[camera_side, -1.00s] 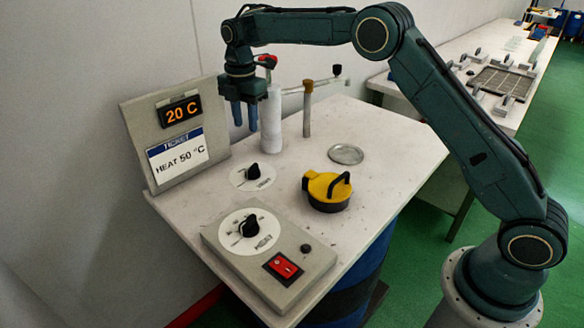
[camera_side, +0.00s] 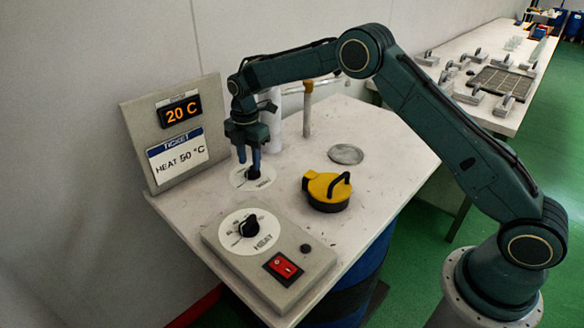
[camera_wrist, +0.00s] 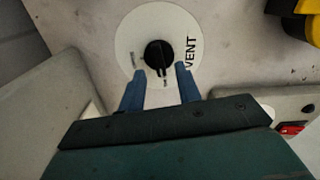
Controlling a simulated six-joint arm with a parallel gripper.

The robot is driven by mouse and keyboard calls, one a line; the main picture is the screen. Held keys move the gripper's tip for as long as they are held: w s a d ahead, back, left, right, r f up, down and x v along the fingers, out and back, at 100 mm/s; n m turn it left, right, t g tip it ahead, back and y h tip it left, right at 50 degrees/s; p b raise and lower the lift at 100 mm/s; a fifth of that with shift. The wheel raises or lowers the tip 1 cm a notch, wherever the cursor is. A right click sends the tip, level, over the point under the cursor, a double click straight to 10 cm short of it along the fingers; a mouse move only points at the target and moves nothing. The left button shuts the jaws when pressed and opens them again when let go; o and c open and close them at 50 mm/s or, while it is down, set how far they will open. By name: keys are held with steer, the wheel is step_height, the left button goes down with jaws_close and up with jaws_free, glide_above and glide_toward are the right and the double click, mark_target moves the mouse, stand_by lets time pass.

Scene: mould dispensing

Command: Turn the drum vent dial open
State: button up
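The vent dial is a white disc (camera_wrist: 130,42) with a black knob (camera_wrist: 158,55) at its centre and the word VENT on its right side in the wrist view. In the side view the dial (camera_side: 240,180) lies on the bench behind the heat box, its knob mostly hidden by my fingers. My gripper (camera_side: 249,163) points down just above the dial. In the wrist view its two blue fingertips (camera_wrist: 159,80) are apart, one on each side just below the knob, with nothing held between them. I cannot tell whether they touch the dial.
The heat box (camera_side: 218,250) with a HEAT dial and red switch (camera_side: 283,268) stands at the front. A yellow lid with a handle (camera_side: 325,187) and a round metal disc (camera_side: 346,154) are to the right. The display panel (camera_side: 150,115) reads 20 C with a HEAT 50 °C ticket.

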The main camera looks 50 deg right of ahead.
mark_target(252, 171)
steer(key=shift+f, duration=1.1)
jaws_close()
